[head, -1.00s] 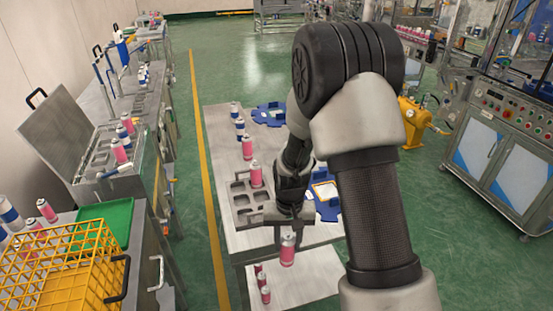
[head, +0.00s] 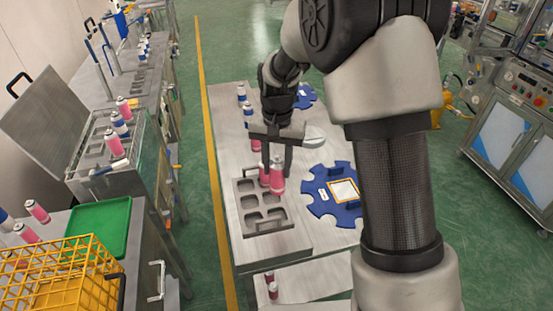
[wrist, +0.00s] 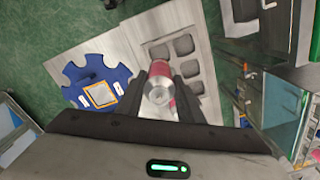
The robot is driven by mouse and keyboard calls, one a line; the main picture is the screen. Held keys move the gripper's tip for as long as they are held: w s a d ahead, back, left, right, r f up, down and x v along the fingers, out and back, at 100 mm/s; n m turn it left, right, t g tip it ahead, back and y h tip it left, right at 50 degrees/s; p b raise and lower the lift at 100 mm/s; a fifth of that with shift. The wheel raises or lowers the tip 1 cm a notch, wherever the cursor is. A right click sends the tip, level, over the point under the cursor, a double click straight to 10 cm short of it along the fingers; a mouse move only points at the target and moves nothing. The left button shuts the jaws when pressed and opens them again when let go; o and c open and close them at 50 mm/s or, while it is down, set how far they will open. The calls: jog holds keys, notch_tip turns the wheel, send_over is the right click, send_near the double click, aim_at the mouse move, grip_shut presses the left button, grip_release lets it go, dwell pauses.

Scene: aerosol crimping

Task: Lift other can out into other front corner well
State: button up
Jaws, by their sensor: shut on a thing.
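My gripper (head: 277,168) is shut on a pink can (head: 277,181) with a silvery end, held upright above the grey tray. The held can also shows between the fingers in the wrist view (wrist: 158,90). The tray (head: 243,212) lies on the steel table and has several square wells; those in the front part are empty. Another pink can (head: 264,176) stands just behind and left of the held one, partly hidden by it and the finger. I cannot tell whether the two touch.
A blue notched plate (head: 318,192) with a framed white square lies right of the tray. Blue-and-white cans (head: 247,110) stand farther back on the table. A yellow wire crate (head: 70,275) and a green tray (head: 98,225) are on the left bench.

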aim_at(277, 161)
jog(key=shift+s+f+b, duration=0.2)
jog(key=shift+f+b, duration=0.15)
jog(key=shift+f, duration=0.15)
notch_tip(277, 161, down, 12)
jog(key=b, duration=0.7)
jog(key=shift+b, duration=0.4)
jog(key=shift+f+b, duration=0.3)
jog(key=shift+f, duration=0.05)
jog(key=o, duration=1.4)
notch_tip(277, 161, up, 17)
jog(key=shift+r+p, duration=0.2)
jog(key=shift+p, duration=0.35)
